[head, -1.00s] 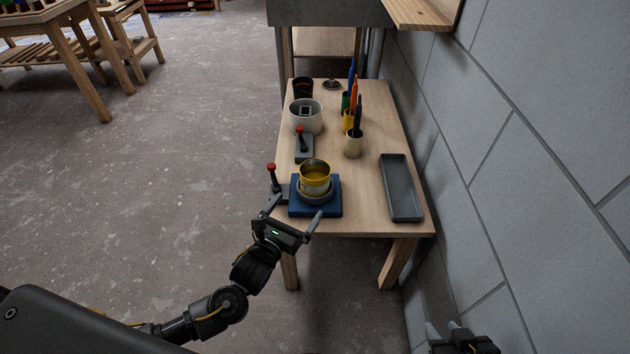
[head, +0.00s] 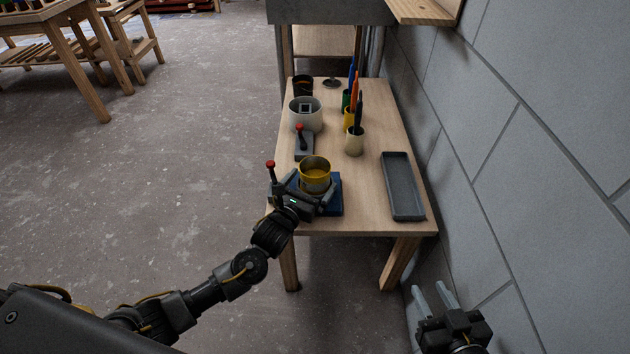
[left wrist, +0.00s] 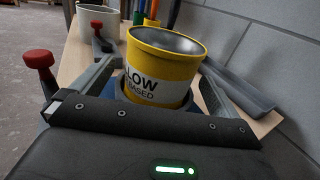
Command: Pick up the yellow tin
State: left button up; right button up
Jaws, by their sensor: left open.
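The yellow tin (head: 315,173) stands open-topped on a blue block (head: 336,204) near the front of the wooden table. In the left wrist view the yellow tin (left wrist: 163,68) has a white band with dark lettering and rises between my fingers. My left gripper (head: 312,188) is open, with one finger on each side of the tin. A gap at the sides shows in the left wrist view (left wrist: 155,90), though contact is hard to judge. The tin's base is partly hidden by the gripper. My right gripper (head: 433,298) is low at the right, away from the table, its fingers apart.
A red-knobbed lever (head: 271,173) stands just left of the tin, another (head: 301,143) behind it. A white pot (head: 306,116), a cream cup (head: 354,141) and pen holders stand further back. A grey tray (head: 402,187) lies right. A block wall (head: 540,130) borders the table.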

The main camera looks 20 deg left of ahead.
pick_arm(q)
jog(key=c, duration=1.4)
jog(key=shift+r, duration=0.2)
